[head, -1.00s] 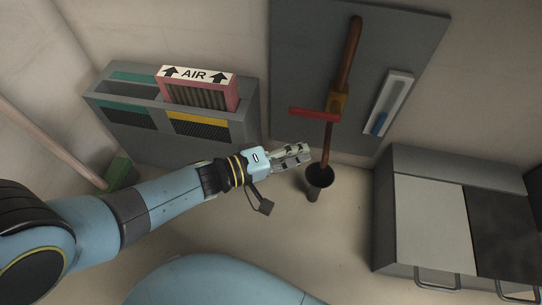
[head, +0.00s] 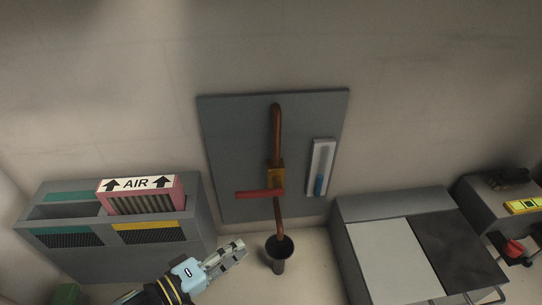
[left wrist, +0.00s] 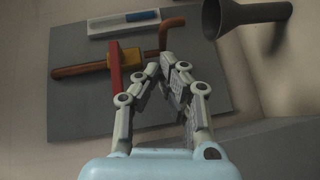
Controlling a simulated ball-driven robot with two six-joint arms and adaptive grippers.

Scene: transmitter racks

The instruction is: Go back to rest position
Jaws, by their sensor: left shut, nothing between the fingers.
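My left gripper (head: 232,250) is low in the head view, in front of the grey wall panel and to the left of the black funnel (head: 280,248). Its fingers are shut with nothing between them. In the left wrist view the gripper (left wrist: 168,66) points toward the panel (left wrist: 85,122), apart from the pipe. The panel carries a copper pipe (head: 277,130) with a brass valve body and a red lever (head: 258,194), which lies crosswise to the pipe. My right gripper is in neither view.
A grey rack (head: 60,212) with a pink AIR filter (head: 140,195) stands at the left. A white gauge with blue in it (head: 320,168) is on the panel. A grey cabinet (head: 390,205) stands at the right, with a yellow device (head: 523,206) beyond it.

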